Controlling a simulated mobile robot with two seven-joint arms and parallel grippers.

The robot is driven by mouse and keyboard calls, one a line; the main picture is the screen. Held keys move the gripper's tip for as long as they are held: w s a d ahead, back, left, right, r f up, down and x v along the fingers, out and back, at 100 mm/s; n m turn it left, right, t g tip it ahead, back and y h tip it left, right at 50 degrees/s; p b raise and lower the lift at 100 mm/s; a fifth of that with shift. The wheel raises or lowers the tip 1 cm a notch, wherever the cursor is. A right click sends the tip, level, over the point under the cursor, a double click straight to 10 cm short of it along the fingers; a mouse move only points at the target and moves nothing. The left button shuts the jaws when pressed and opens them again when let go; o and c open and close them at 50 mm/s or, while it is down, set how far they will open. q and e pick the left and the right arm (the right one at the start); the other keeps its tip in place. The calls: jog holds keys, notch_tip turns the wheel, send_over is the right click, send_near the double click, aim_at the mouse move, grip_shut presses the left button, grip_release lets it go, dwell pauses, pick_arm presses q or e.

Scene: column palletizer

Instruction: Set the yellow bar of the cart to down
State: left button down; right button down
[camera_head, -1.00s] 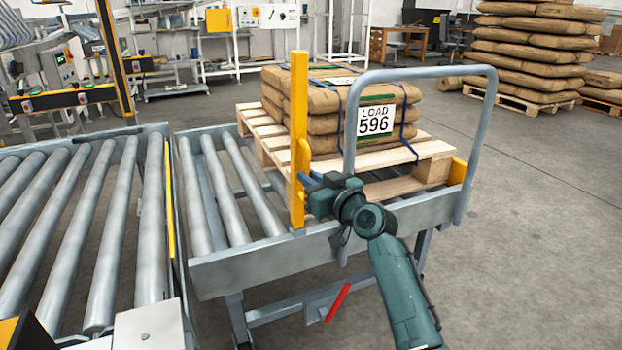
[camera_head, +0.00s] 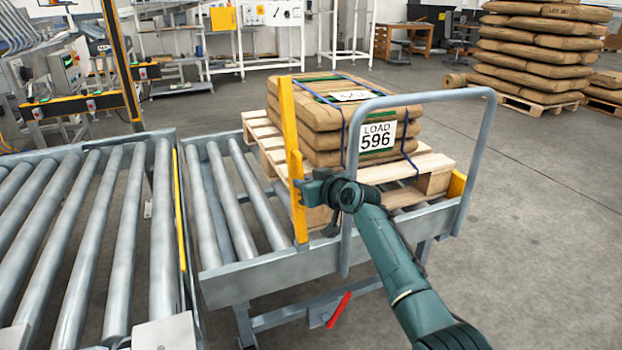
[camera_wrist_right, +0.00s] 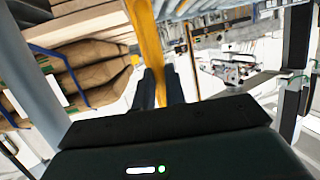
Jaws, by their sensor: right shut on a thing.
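In the right wrist view the yellow bar (camera_wrist_right: 149,38) runs down between the two dark fingers (camera_wrist_right: 161,88). The fingers hide part of the bar. The cart has rollers and a grey hoop handle. My left gripper is not in view.
A wooden pallet (camera_head: 437,165) with sacks (camera_head: 345,105) labelled LOAD 596 sits on the cart. A roller conveyor (camera_head: 90,230) stands at the left, close to the cart. A red pedal (camera_head: 338,310) hangs below. Floor to the right is open.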

aim_at(300, 176)
jog(key=shift+w+a+r+g+h, duration=0.15)
jog(key=shift+w+g, duration=0.1)
jog(key=shift+w, duration=0.25)
jog(key=shift+w+a+f+g+h, duration=0.15)
jog(key=shift+w+g, duration=0.1)
jog(key=shift+w, duration=0.2)
jog(key=shift+w+a+g+b, duration=0.25)
jog(key=shift+w+g+b, duration=0.25)
jog(key=shift+w+b, duration=0.2)
jog(key=c, duration=1.5)
grip_release()
jog(key=shift+o, duration=0.2)
jog(key=shift+r, duration=0.1)
